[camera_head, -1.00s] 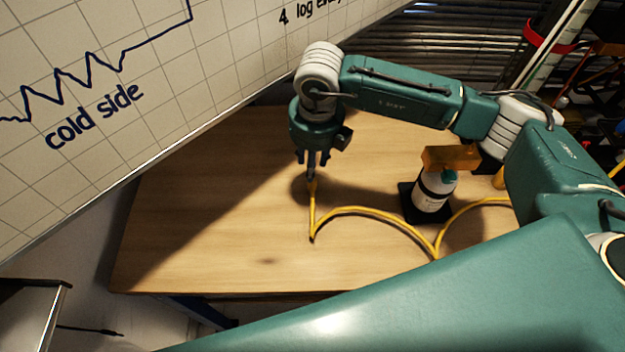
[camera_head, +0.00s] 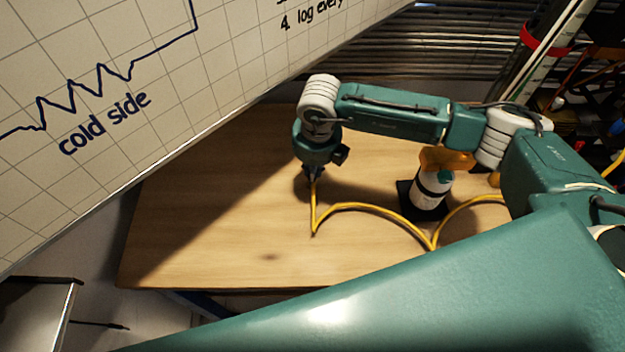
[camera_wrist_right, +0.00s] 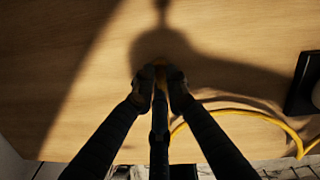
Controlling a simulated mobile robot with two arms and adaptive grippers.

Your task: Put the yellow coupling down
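My right gripper (camera_head: 314,175) points down over the wooden table, left of the bottle. Most of the coupling is hidden by the fingers. A yellow hose (camera_head: 365,206) runs down from the gripper, bends sharply and arches right across the table. The gripper's shadow lies close around the fingertips on the wood. I cannot tell whether the coupling touches the table. My left gripper is not in view.
A gridded whiteboard (camera_head: 200,110) slants over the table's left side. The wooden table (camera_head: 220,240) is bare at front left.

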